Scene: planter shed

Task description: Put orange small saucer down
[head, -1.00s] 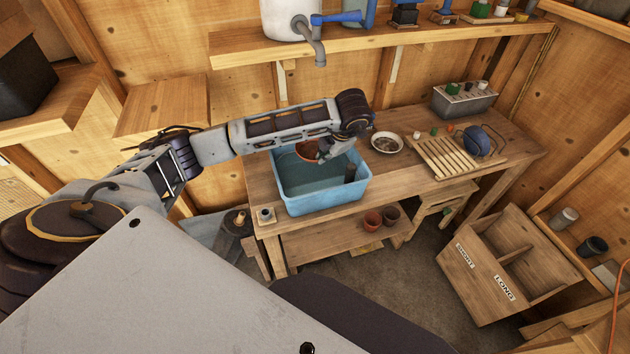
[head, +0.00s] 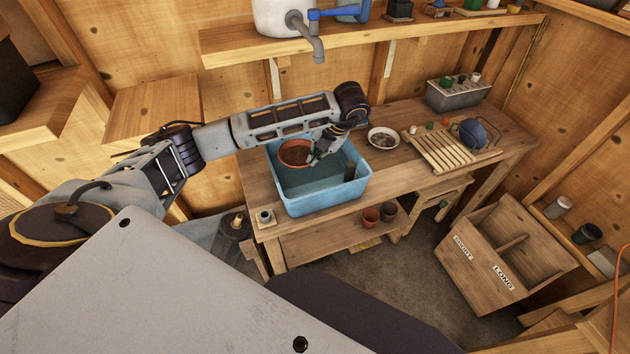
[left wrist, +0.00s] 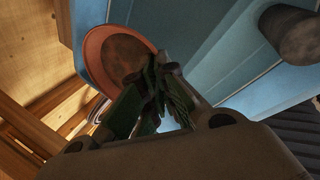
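The orange small saucer (head: 294,153), with a brown inner face, is over the left back part of the blue tub (head: 322,205). My left gripper (head: 322,150) is at its right side. In the left wrist view the saucer (left wrist: 116,58) lies just beyond the fingers of my left gripper (left wrist: 158,82), which are close together at its rim and look shut on it. The fingers cover the lower right part of the rim. I cannot tell how high the saucer is above the tub's floor. My right gripper is not in view.
A dark cylinder (head: 350,172) stands in the tub's right side. Right of the tub on the bench are a pale dish (head: 383,138) and a wooden slatted rack (head: 440,150). A small cup (head: 265,217) stands at the front left corner. A tap (head: 312,42) hangs above.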

